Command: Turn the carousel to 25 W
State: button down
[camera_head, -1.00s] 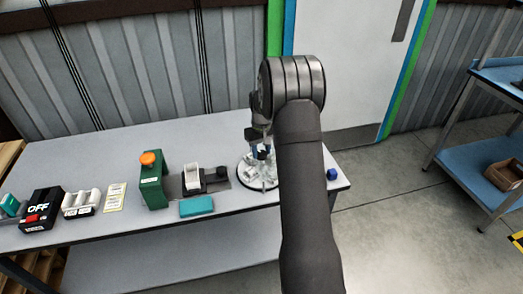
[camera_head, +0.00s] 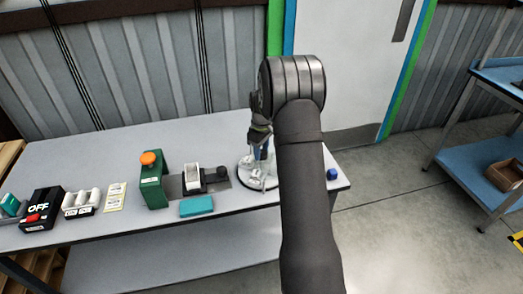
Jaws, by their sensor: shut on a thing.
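The carousel (camera_head: 243,184) is a round, light disc with a dark rim on the grey table, near its right end. My arm hides its right part, and any wattage labels on it are too small to read. My gripper (camera_head: 262,160) is over the carousel, pointing down, and is shut on a part of it. The exact part held is hard to make out behind the fingers.
On the table (camera_head: 120,155), left of the carousel, stand a dark knob (camera_head: 222,172), a white block (camera_head: 192,178), a teal block (camera_head: 196,206), a green stand with an orange button (camera_head: 149,158) and a black OFF box (camera_head: 40,210).

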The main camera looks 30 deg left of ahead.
jog(key=shift+n, duration=3.4)
jog(key=c, duration=0.9)
grip_release()
jog(key=shift+r, duration=0.1)
notch_tip(320, 180, up, 17)
jog(key=shift+s+r, duration=0.1)
notch_tip(320, 180, down, 18)
jog(key=shift+r, duration=0.25)
